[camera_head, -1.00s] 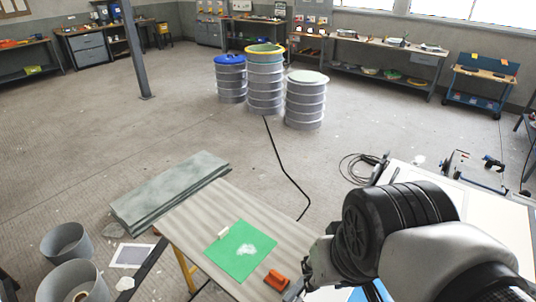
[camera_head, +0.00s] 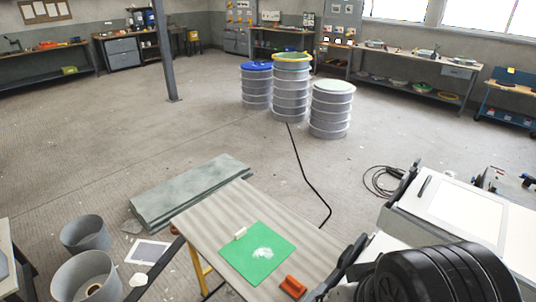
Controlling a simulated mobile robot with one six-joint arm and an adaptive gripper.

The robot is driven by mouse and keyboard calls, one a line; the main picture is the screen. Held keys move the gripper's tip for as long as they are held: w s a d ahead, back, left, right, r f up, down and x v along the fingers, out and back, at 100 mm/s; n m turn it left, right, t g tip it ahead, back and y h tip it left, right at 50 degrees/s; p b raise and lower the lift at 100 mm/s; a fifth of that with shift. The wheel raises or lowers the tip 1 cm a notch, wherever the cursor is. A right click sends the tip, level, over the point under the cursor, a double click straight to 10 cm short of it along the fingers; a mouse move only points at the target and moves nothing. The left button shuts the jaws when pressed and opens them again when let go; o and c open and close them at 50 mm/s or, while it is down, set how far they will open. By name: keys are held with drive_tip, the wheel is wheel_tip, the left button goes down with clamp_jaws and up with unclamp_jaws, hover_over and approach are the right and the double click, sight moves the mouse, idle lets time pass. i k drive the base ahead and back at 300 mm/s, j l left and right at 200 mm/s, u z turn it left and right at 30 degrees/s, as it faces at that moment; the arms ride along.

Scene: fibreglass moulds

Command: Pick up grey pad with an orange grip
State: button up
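An orange block-like piece (camera_head: 293,286), which looks like the orange grip, lies near the front right of the wood-toned table (camera_head: 200,215). Any grey pad under it is too small to make out. My gripper is not clearly in view. Only a black ribbed part of my arm shows at the bottom right, to the right of the orange piece and apart from it.
A green sheet (camera_head: 240,268) with a white patch and a small white block (camera_head: 240,234) lie on the table. Grey slabs (camera_head: 190,190) and buckets (camera_head: 86,234) are at left. Drums (camera_head: 331,110) stand farther back. A black cable (camera_head: 303,172) crosses open floor.

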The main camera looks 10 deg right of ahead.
sight(293, 286)
drive_tip(key=z, duration=1.1)
drive_tip(key=j, duration=1)
drive_tip(key=k+j, duration=0.15)
drive_tip(key=j, duration=0.8)
drive_tip(key=i+j, duration=0.1)
drive_tip(key=i, duration=0.4)
